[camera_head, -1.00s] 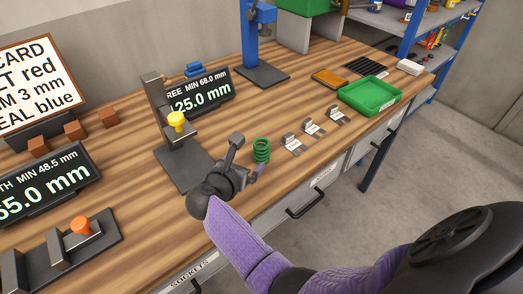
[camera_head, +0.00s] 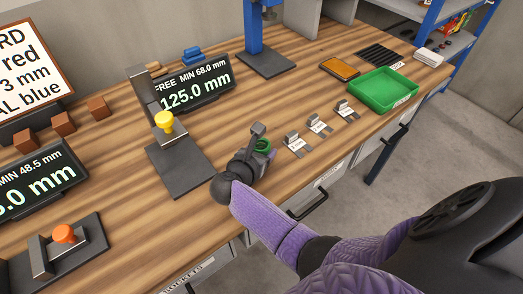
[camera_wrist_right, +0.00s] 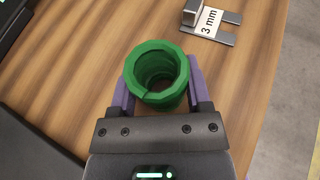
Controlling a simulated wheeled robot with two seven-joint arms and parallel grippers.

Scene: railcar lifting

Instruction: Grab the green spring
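The green spring (camera_head: 263,145) stands on the wooden bench near its front edge. In the right wrist view the green spring (camera_wrist_right: 158,75) sits between the two purple fingers, seen from above into its hollow. My right gripper (camera_head: 264,143) is low over the bench around the spring, one finger on each side. In the right wrist view the fingers of my right gripper (camera_wrist_right: 161,80) lie very close to the spring's sides. I cannot tell whether they press on it. Part of the spring is hidden by the gripper in the head view. My left gripper is not in view.
Several metal shims with labels (camera_head: 319,124) lie just right of the spring; the 3 mm shim (camera_wrist_right: 208,20) is nearest. A green tray (camera_head: 384,92) is farther right. A dark fixture with a yellow knob (camera_head: 165,122) stands to the left. The bench's front edge is close.

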